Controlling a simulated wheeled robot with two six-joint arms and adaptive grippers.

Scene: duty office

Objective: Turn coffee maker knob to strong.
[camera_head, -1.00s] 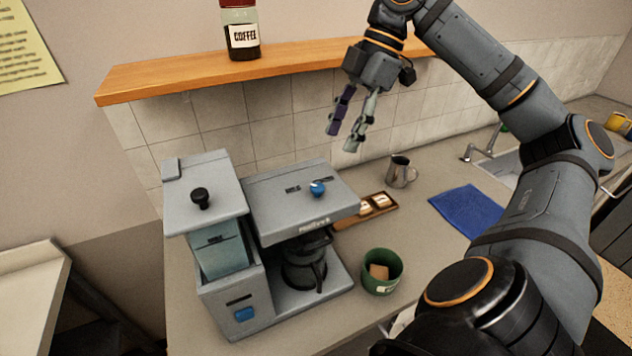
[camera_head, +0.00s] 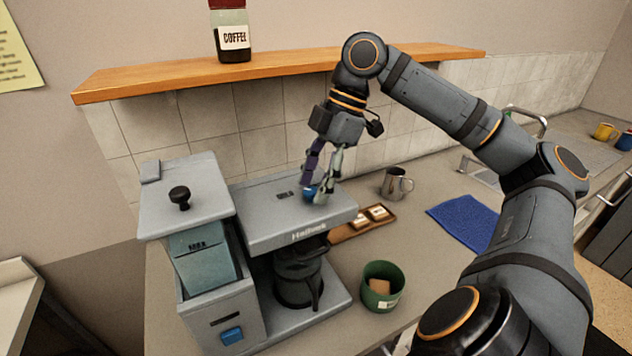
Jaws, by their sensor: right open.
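The grey coffee maker (camera_head: 262,229) stands on the counter left of centre, with a black carafe (camera_head: 298,275) under its top. Markings beside the knob are too small to read. My left gripper is not in view.
A wooden shelf (camera_head: 150,82) with a coffee jar (camera_head: 231,32) runs behind. A metal pitcher (camera_head: 395,184), a wooden tray (camera_head: 346,235), a green container (camera_head: 380,302) and a blue cloth (camera_head: 463,220) lie right of the machine. A sink is at the back right.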

